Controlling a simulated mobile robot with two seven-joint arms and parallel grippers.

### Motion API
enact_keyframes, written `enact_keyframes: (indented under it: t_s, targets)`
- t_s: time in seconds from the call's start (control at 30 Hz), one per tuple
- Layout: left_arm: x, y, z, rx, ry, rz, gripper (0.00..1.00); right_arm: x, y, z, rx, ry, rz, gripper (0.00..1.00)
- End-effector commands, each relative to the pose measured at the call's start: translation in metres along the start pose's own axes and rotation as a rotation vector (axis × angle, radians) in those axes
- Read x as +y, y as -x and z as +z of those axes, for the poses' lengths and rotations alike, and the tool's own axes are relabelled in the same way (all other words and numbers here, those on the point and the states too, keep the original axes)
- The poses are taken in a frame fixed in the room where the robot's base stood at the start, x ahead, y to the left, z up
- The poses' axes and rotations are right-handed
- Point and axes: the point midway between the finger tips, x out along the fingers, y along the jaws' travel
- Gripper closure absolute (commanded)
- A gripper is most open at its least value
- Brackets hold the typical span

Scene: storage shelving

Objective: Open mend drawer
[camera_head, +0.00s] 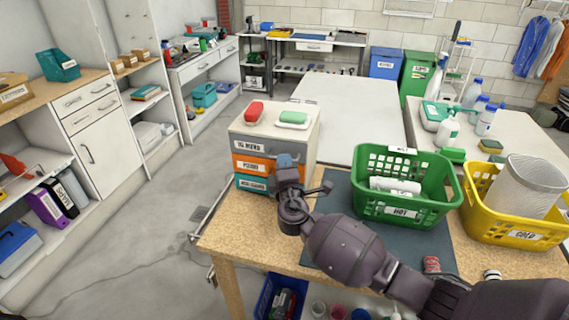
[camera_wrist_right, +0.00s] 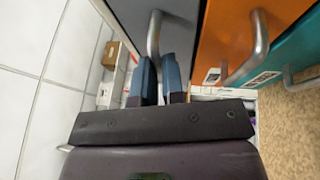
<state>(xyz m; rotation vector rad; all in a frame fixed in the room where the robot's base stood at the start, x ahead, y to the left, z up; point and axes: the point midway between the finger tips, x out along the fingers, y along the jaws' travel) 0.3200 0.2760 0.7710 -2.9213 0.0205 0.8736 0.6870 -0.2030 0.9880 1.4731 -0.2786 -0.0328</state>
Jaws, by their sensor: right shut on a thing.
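A small drawer unit (camera_head: 270,150) stands on the wooden table with a grey top drawer (camera_head: 250,144), an orange middle drawer (camera_head: 246,164) and a teal bottom drawer (camera_head: 247,183). The top label is too small to read surely but seems to contain "MEND". My right gripper (camera_head: 286,162) is at the unit's front. In the right wrist view, its blue fingers (camera_wrist_right: 160,78) are shut on the metal handle (camera_wrist_right: 154,32) of the grey drawer (camera_wrist_right: 180,12). The orange drawer's handle (camera_wrist_right: 258,40) is beside them, clear of the fingers. My left gripper is not in view.
A red item (camera_head: 254,111) and a green item (camera_head: 293,119) lie on top of the unit. A green basket (camera_head: 405,208) and a yellow basket (camera_head: 515,232) stand to the right.

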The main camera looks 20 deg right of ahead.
Motion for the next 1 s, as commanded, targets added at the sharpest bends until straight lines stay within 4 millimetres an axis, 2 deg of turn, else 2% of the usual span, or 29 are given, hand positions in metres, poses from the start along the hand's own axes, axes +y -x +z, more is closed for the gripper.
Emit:
enact_keyframes:
  t_s: [0.17, 0.27, 0.6, 0.7, 0.8, 1.0]
  targets:
    - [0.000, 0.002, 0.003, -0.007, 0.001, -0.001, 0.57, 0.000, 0.003, -0.001, 0.001, -0.001, -0.001, 1.00]
    - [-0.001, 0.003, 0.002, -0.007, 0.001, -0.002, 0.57, 0.001, 0.014, -0.007, 0.003, -0.002, -0.003, 1.00]
    - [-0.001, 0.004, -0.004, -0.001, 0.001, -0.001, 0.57, 0.016, 0.091, -0.039, 0.004, -0.005, -0.005, 1.00]
    - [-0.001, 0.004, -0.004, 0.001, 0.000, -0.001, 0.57, 0.019, 0.107, -0.045, 0.003, -0.002, -0.004, 1.00]
    - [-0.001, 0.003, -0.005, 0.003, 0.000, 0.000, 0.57, 0.021, 0.115, -0.048, 0.002, -0.002, -0.003, 1.00]
    - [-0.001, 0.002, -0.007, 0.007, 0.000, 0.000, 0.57, 0.022, 0.118, -0.049, 0.001, 0.001, -0.001, 1.00]
